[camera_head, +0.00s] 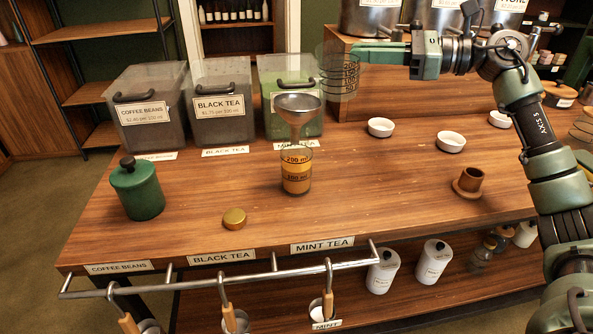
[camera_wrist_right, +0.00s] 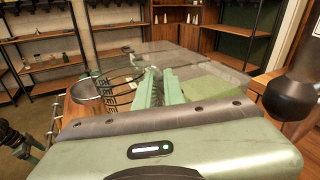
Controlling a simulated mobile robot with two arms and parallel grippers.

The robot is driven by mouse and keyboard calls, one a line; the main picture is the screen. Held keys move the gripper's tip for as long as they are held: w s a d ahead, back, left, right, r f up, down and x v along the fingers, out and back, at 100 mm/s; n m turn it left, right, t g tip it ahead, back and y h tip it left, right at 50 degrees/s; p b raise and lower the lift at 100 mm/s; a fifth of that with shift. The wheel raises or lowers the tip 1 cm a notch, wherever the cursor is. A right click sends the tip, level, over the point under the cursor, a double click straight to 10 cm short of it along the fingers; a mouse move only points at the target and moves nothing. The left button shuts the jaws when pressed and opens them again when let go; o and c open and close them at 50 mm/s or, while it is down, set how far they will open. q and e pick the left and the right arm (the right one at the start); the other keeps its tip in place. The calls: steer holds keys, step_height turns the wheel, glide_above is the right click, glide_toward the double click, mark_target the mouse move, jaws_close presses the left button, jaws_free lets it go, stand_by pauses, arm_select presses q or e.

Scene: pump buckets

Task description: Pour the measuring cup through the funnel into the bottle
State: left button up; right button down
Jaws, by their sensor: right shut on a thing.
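My right gripper (camera_head: 358,53) comes in from the right and is shut on the clear measuring cup (camera_head: 338,78), which has dark markings. The cup is in the air, above and to the right of the funnel; its contents cannot be made out. In the right wrist view the cup (camera_wrist_right: 117,92) is beside my finger pads (camera_wrist_right: 155,82). The metal funnel (camera_head: 298,106) stands upright with its spout in the mouth of the bottle (camera_head: 296,172). The bottle is clear, with amber contents and "200 ml" marks, upright on the counter. My left gripper is not in view.
Lidded bins labelled coffee beans (camera_head: 150,105), black tea (camera_head: 218,105) and mint tea (camera_head: 285,75) stand behind the funnel. A green canister (camera_head: 137,190) and a gold lid (camera_head: 234,218) are at the left. Small white bowls (camera_head: 381,127) and a brown cup (camera_head: 469,180) are at the right.

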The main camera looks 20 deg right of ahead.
steer(key=shift+d+f+m, duration=0.25)
steer(key=shift+f+m, duration=0.05)
steer(key=shift+f, duration=0.2)
arm_select(q)
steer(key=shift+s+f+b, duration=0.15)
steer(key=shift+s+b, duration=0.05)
steer(key=shift+b, duration=0.35)
arm_select(e)
steer(key=shift+w+d+m+t+y, duration=0.2)
steer(key=shift+d+m+t+y, duration=0.1)
steer(key=shift+m+y, duration=0.1)
steer(key=shift+r, duration=0.1)
